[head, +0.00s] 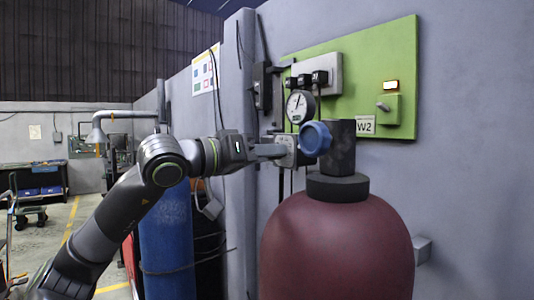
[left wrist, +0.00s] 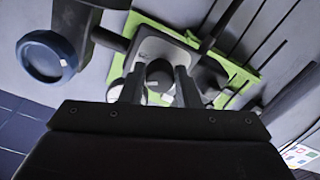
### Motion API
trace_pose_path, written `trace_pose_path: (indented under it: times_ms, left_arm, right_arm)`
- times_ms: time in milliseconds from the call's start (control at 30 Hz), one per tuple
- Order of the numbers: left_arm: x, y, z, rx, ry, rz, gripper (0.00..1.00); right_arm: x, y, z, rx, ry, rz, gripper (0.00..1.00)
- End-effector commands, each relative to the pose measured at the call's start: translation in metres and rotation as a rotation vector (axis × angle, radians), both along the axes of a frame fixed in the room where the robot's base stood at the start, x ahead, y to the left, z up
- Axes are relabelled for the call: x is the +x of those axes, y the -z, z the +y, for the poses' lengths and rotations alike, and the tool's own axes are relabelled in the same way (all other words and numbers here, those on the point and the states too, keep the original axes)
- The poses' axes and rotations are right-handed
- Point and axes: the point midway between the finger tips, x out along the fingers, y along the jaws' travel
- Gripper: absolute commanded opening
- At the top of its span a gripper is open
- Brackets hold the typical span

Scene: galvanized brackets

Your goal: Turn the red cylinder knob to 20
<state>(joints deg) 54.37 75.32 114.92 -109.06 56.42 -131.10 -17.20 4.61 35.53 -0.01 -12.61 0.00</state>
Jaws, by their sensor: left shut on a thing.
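The red cylinder (head: 337,245) stands at the lower right in the head view, with a dark valve on top. A small round knob (left wrist: 159,74) sits on a pale grey plate (left wrist: 163,48) in the left wrist view. The same plate (head: 291,157) shows beside the cylinder's valve in the head view. My left gripper (head: 282,150) reaches it from the left. In the left wrist view its fingers (left wrist: 159,83) are on both sides of the knob, shut on it. The knob's scale and pointer cannot be read. My right gripper is not in view.
A blue round handwheel (head: 316,138) is close to the right of my left fingers. It also shows in the left wrist view (left wrist: 46,57). A pressure gauge (head: 299,107) is just above. A green panel (head: 360,68) is on the wall. A blue cylinder (head: 166,235) stands at left, behind my arm.

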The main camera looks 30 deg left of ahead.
Motion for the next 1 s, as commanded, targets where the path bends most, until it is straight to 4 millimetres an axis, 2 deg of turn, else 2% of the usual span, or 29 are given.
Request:
trace_pose_path:
  times_ms: [533, 567, 700, 1000]
  left_arm:
    - [0.0001, 0.0030, -0.0007, 0.021, 0.002, 0.000, 0.06]
    - [0.0002, 0.0031, -0.0007, 0.021, 0.002, 0.000, 0.33]
    - [0.0001, 0.0023, -0.0005, 0.021, 0.002, -0.002, 0.50]
    - [-0.0005, 0.0013, 0.0003, 0.020, 0.000, -0.006, 0.50]
  right_arm:
    - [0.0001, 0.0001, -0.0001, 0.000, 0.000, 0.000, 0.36]
    - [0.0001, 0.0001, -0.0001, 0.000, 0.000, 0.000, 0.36]
    - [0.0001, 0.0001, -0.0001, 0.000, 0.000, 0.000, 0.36]
    - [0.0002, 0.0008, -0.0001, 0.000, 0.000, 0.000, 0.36]
